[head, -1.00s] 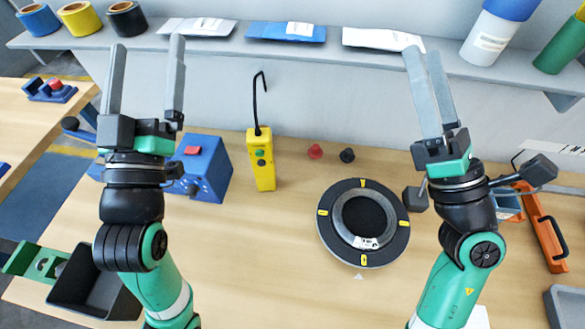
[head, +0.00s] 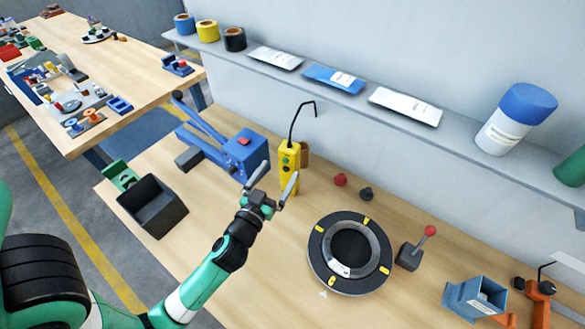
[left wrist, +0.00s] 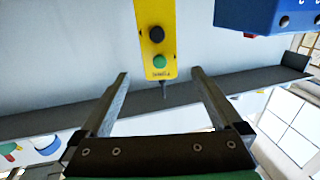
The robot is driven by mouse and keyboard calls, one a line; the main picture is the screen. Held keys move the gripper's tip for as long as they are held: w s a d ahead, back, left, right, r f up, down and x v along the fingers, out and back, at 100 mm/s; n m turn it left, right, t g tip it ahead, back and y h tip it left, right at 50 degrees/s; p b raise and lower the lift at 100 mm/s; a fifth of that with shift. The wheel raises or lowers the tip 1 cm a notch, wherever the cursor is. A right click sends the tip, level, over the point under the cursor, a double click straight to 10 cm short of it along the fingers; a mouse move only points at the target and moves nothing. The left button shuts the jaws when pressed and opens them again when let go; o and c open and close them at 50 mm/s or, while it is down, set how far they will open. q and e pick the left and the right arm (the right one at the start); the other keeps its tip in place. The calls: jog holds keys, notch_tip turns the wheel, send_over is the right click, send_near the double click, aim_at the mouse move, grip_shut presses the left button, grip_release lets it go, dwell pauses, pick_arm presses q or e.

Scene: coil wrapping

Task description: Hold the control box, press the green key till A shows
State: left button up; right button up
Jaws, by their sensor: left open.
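The yellow control box (head: 289,172) stands upright on the bench, with a black cable curving from its top. In the left wrist view the box (left wrist: 158,12) shows a black key (left wrist: 157,34) and a green key (left wrist: 159,61). My left gripper (head: 276,177) is open, its two fingers pointing at the box and straddling its lower part in the head view. In the left wrist view the gripper (left wrist: 160,74) has nothing between its fingers, and the box lies beyond the tips. No letter A can be made out. My right gripper is out of view.
A blue machine (head: 247,152) stands close left of the box. A red knob (head: 340,180) and a dark knob (head: 366,194) lie to the right. A black ring (head: 318,262) with yellow marks lies in front. A shelf (head: 400,118) runs behind, above the bench.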

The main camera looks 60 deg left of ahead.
aim_at(294, 146)
pick_arm(q)
jog(key=p+x, duration=0.1)
jog(key=x, duration=1)
jog(key=shift+w+a, duration=0.15)
grip_shut()
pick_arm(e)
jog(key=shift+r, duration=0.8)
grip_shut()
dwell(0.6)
pick_arm(q)
grip_release()
